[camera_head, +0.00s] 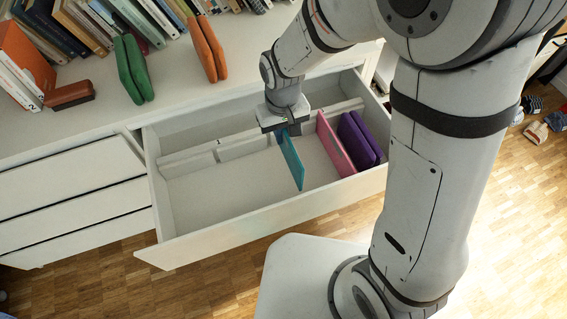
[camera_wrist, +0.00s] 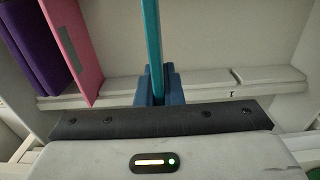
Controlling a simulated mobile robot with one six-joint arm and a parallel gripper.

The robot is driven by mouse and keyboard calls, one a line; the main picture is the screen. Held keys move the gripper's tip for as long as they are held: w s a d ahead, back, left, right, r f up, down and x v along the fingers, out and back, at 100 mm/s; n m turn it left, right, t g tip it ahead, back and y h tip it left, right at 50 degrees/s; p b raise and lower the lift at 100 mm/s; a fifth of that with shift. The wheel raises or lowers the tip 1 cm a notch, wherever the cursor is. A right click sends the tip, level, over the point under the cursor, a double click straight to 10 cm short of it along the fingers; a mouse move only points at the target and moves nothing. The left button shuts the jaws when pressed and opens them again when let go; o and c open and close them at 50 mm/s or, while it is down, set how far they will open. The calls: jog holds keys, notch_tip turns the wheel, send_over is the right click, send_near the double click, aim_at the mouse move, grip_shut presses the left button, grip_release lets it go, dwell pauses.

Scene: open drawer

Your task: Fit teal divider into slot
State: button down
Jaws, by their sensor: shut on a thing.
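The teal divider (camera_head: 291,160) is a thin upright panel inside the open drawer (camera_head: 235,226) in the head view. My gripper (camera_head: 283,131) is shut on its back end. In the wrist view the divider (camera_wrist: 151,45) runs edge-on away from the blue fingertips (camera_wrist: 158,86). A pink divider (camera_head: 335,146) stands upright across the drawer to the right of the teal one, apart from it. Pale slotted rails (camera_head: 243,144) run along the drawer's back side. I cannot tell whether the teal divider's ends or lower edge sit in a slot.
Purple folded items (camera_head: 361,139) stand right of the pink divider. The drawer's left part is empty. Green (camera_head: 132,69) and orange (camera_head: 207,49) folded items, a brown case (camera_head: 69,95) and books (camera_head: 88,22) rest on the cabinet top behind.

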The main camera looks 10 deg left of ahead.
notch_tip(320, 180, down, 14)
jog(key=shift+a+f+b, duration=0.1)
jog(key=shift+f+b, duration=0.1)
jog(key=shift+b, duration=0.9)
jog(key=shift+r, duration=0.1)
jog(key=c, duration=2)
grip_release()
jog(key=shift+f, duration=0.2)
jog(key=o, duration=0.4)
jog(key=shift+o, duration=0.2)
jog(key=shift+r, duration=0.1)
